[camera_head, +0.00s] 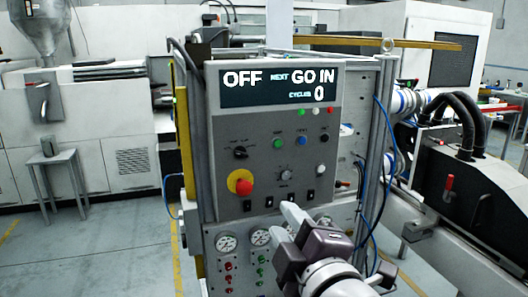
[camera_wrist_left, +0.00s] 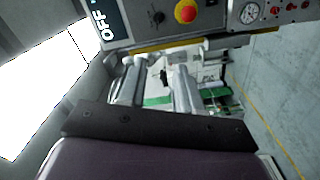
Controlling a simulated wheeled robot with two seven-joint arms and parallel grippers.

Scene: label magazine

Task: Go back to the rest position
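My left gripper (camera_head: 292,213) is in front of the lower part of a grey control panel (camera_head: 225,140) in the head view. In the left wrist view its two pale fingers (camera_wrist_left: 158,82) stand apart with nothing between them, so it is open and empty. I cannot tell its exact distance from the panel. The panel's display (camera_head: 280,88) reads "OFF", "GO IN" and cycles 0. A red knob on a yellow disc (camera_head: 243,186) also shows in the wrist view (camera_wrist_left: 186,11). My right gripper is in neither view.
Gauges (camera_head: 227,242) and small red and green knobs sit below the panel, partly behind my left arm. Blue cables (camera_head: 388,130) hang along the panel's right side. A black machine with thick hoses (camera_head: 460,125) stands at right. Open floor (camera_head: 100,255) lies at left.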

